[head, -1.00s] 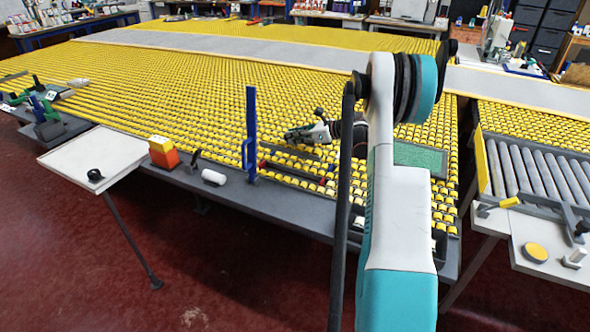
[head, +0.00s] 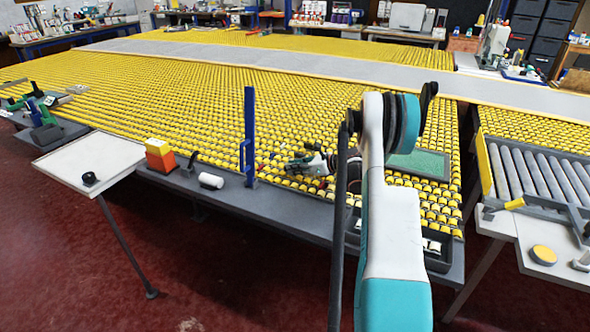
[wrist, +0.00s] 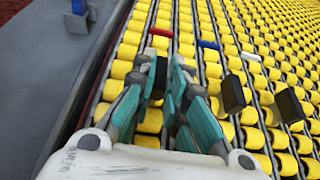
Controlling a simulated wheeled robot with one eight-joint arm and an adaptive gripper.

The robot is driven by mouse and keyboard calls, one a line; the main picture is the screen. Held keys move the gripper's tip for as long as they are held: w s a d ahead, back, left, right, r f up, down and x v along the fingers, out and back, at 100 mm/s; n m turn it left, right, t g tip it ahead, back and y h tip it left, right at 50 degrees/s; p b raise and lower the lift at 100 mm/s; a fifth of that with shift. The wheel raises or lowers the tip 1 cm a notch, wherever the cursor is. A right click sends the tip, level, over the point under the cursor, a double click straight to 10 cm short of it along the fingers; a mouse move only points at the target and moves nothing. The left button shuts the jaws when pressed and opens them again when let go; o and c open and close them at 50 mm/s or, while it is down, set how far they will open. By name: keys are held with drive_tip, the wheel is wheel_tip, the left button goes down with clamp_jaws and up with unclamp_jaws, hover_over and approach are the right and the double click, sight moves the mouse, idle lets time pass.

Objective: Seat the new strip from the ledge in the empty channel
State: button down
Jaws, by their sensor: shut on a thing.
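My gripper (head: 308,164) is low over the yellow rollers near the front edge of the roller bed, partly behind my arm. In the wrist view its teal fingers (wrist: 162,68) are close together, with a narrow dark piece (wrist: 160,76) between their tips. I take this to be the strip; its length and far end are hidden. Dark channels run between the roller rows, with red (wrist: 160,32), blue (wrist: 209,44) and white (wrist: 250,56) marks across them. I cannot tell which channel is empty. The grey ledge (head: 285,205) runs along the front edge.
Two dark blocks (wrist: 232,95) show right of the fingers. A tall blue post (head: 249,135) stands on the ledge, near a white cylinder (head: 211,181) and an orange-yellow box (head: 160,155). A green mat (head: 420,163) lies right of my arm; a dark tray (head: 445,264) is at the front.

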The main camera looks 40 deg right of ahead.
drive_tip(key=shift+f, duration=0.15)
drive_tip(key=c, duration=1.6)
unclamp_jaws()
drive_tip(key=shift+r, duration=0.25)
drive_tip(key=p+v, duration=0.3)
drive_tip(key=v, duration=0.9)
drive_tip(key=shift+d, duration=0.1)
